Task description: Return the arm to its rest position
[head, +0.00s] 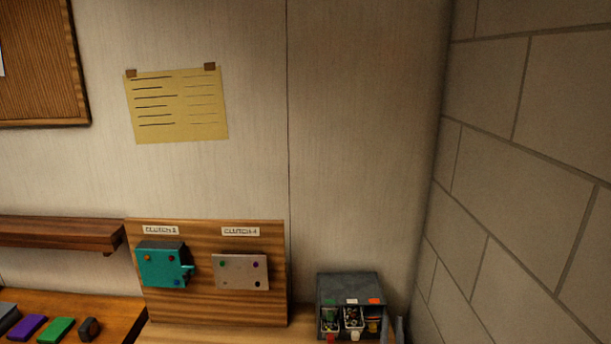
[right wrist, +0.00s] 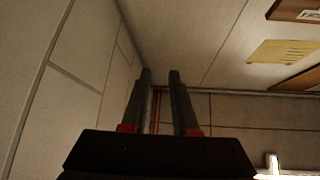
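My right gripper (right wrist: 160,76) shows in the right wrist view with its two dark fingers apart and nothing between them. The rest of the right arm is hidden below the frame. My left gripper is not in view.
A wooden board (head: 215,300) holds a teal block (head: 162,267) and a pale plate (head: 240,271). Purple (head: 27,327) and green (head: 57,330) blocks lie at lower left, under a shelf (head: 55,232). A block wall (head: 530,180) stands close at right.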

